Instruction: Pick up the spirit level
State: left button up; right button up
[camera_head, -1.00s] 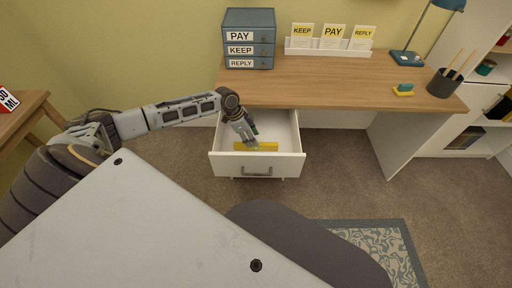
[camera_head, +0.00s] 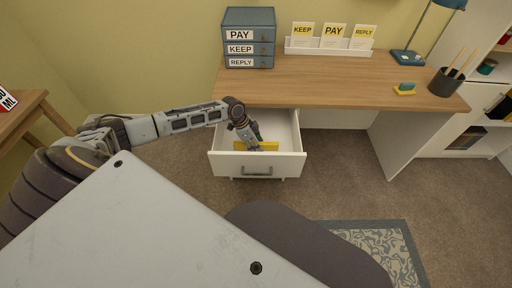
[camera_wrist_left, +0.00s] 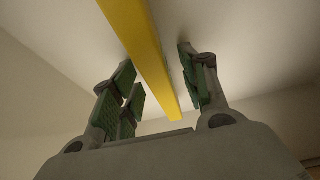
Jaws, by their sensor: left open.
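The spirit level is a long yellow bar (camera_head: 268,146) lying in the open white drawer (camera_head: 226,160) under the desk. In the left wrist view the yellow spirit level (camera_wrist_left: 142,48) runs from the top edge down between my fingers. My left gripper (camera_head: 255,147) is inside the drawer, over the bar. In the left wrist view its green-padded fingers (camera_wrist_left: 160,95) are open, on either side of the bar, with gaps showing. Part of the bar is hidden behind the gripper in the head view. My right gripper is not in view.
The wooden desk top (camera_head: 330,85) overhangs the back of the drawer.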

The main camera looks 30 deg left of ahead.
pick_arm(q)
jog(key=shift+f, duration=0.1)
dwell(0.4)
grip_shut()
